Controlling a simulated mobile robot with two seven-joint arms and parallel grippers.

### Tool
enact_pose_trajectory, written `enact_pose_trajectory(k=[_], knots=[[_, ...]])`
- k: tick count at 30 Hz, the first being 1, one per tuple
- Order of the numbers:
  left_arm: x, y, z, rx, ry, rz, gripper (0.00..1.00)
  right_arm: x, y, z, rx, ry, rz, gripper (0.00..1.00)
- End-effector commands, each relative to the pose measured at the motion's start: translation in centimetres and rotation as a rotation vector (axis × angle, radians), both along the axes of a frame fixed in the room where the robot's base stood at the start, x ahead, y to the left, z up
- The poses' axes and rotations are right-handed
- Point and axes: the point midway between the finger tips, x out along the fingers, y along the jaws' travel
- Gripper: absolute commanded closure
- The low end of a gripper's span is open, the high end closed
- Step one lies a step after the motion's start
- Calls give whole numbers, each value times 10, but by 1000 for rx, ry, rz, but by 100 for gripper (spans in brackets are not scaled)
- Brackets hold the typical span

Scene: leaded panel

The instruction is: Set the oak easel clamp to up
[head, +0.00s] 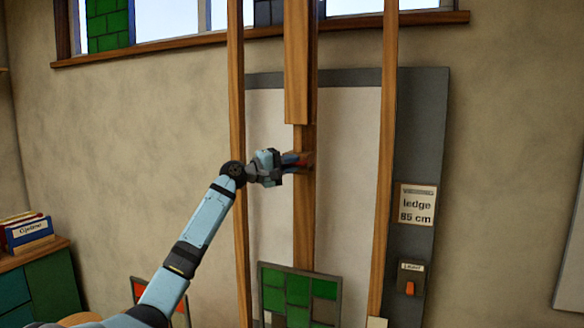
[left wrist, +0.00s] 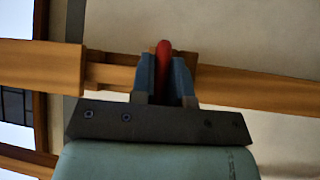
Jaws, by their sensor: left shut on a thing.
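The oak easel shows in the head view as tall wooden posts, with a central mast (head: 305,225) and a thicker upper piece (head: 298,65). The clamp (head: 306,160) is a small wooden block on the mast just below that upper piece. My left gripper (head: 297,159) is at the clamp, coming from the left. In the left wrist view my left gripper (left wrist: 164,80) is shut on the clamp's red lever (left wrist: 163,56), which stands between its two blue fingers. The fingers hide part of the clamp. My right gripper is not in view.
A green and brown leaded panel (head: 298,292) stands low on the easel. A grey board with a "ledge 85 cm" sign (head: 416,204) and an orange switch (head: 410,288) is at the right. A cabinet (head: 45,285) with folders stands at the far left.

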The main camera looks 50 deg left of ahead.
Motion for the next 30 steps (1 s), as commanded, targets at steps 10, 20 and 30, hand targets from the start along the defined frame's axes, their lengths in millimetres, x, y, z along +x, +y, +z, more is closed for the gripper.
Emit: enact_pose_trajectory(k=[10, 20, 30], knots=[[-1, 0, 2, -2, -5, 1, 69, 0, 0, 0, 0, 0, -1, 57], [-1, 0, 0, -1, -2, 1, 60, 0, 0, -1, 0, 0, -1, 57], [-51, 13, -12, 0, -1, 2, 60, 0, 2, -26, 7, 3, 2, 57]])
